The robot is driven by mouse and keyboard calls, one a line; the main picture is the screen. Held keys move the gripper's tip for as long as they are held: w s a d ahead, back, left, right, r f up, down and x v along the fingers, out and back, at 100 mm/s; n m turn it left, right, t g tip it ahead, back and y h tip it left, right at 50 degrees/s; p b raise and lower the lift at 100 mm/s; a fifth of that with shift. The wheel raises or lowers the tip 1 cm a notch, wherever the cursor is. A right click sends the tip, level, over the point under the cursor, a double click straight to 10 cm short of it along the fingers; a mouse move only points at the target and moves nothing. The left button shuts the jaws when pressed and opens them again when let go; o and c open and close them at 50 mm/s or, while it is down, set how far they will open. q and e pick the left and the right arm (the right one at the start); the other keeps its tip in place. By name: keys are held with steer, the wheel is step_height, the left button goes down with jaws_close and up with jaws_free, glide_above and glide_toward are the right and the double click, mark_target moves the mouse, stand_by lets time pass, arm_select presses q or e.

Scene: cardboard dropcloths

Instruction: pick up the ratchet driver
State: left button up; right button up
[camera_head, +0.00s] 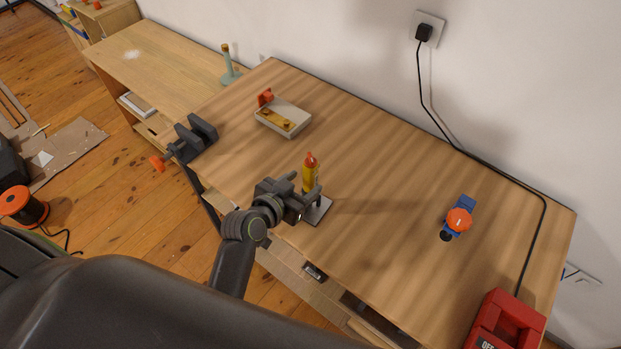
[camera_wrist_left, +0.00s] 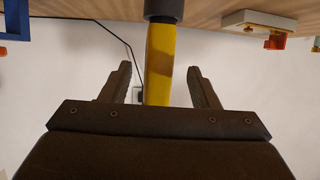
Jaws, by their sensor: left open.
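The ratchet driver (camera_head: 310,173), which I take to be the yellow upright tool with a red-orange top, stands near the front edge of the workbench. In the left wrist view its yellow body (camera_wrist_left: 159,62) runs between my fingers, with a dark grey collar at the upper edge. My left gripper (camera_head: 306,187) is open around it in the head view. In the left wrist view the fingers of the gripper (camera_wrist_left: 166,82) stand on either side of the yellow body, with visible gaps. My right gripper is not in view.
A grey plate (camera_head: 318,212) lies by the gripper. A pale box (camera_head: 290,122) with orange and yellow parts stands farther back. A dark vise (camera_head: 192,138) sits at the left edge. A blue-and-orange tool (camera_head: 459,219) and a red case (camera_head: 507,320) stand to the right. The middle is clear.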

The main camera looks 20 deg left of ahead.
arm_select(q)
steer(key=shift+w+d+f, duration=0.1)
steer(key=shift+w+d, duration=0.05)
steer(key=shift+w, duration=0.25)
steer(key=shift+w+d+f+p, duration=0.15)
steer(key=shift+w+p, duration=0.3)
steer(key=shift+w, duration=0.05)
steer(key=shift+p+x, duration=0.55)
steer(key=shift+x, duration=1.4)
jaws_close()
